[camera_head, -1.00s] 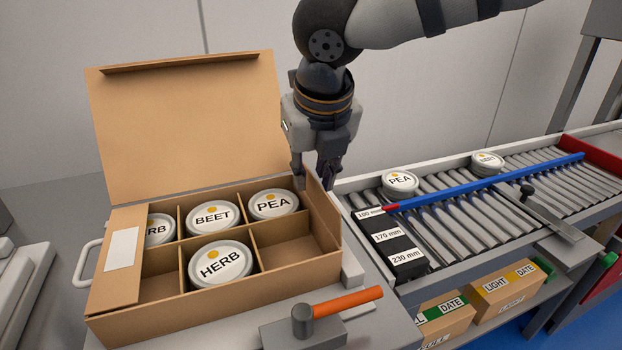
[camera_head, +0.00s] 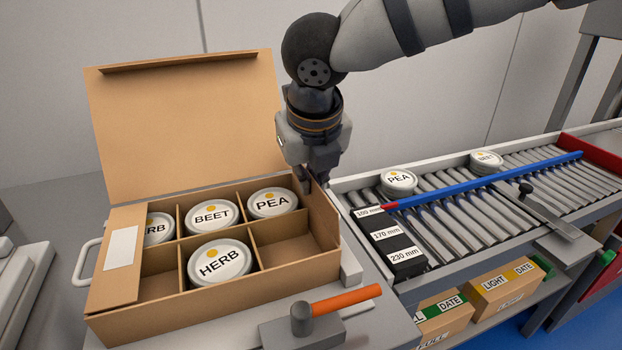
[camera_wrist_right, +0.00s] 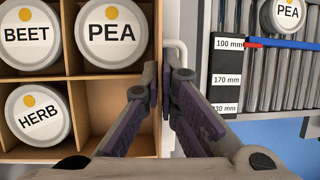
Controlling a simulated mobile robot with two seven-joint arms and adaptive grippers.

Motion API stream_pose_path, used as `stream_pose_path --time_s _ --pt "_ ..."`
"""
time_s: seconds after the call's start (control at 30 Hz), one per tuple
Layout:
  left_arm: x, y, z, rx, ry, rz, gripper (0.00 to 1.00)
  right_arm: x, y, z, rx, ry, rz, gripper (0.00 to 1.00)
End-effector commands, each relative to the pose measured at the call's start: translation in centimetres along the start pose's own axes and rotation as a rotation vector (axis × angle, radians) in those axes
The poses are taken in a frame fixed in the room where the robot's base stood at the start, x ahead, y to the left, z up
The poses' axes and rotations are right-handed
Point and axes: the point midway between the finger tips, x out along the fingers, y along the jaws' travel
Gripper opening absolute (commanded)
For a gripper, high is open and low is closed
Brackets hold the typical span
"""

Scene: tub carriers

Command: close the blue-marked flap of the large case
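The large case (camera_head: 215,300) is an open brown carton with its big lid (camera_head: 185,120) upright at the back. Its left flap (camera_head: 122,250), with a white label, lies inward over the left end. Its right flap (camera_head: 325,215) stands up at the right end. No blue mark shows on either flap. My right gripper (camera_head: 311,180) is at the back of the right flap, by the case's right edge. In the right wrist view its fingers (camera_wrist_right: 161,85) have a narrow gap, beside the case's right wall; contact with the flap is unclear. My left gripper is out of view.
Tubs marked BEET (camera_head: 212,216), PEA (camera_head: 272,203) and HERB (camera_head: 220,263) sit in the case's compartments. A roller conveyor (camera_head: 450,215) with two tubs runs to the right.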

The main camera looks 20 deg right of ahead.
Motion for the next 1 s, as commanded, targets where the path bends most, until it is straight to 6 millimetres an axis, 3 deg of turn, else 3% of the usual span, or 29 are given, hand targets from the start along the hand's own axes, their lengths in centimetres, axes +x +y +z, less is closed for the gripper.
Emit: stream_pose_path --time_s 0.6,1.0 --pt "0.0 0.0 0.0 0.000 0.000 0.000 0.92 0.3 1.9 -0.1 -0.161 -0.002 -0.384 0.00" --pt "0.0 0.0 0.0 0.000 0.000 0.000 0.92 0.7 2.5 -0.3 -0.217 0.000 -0.526 0.00"
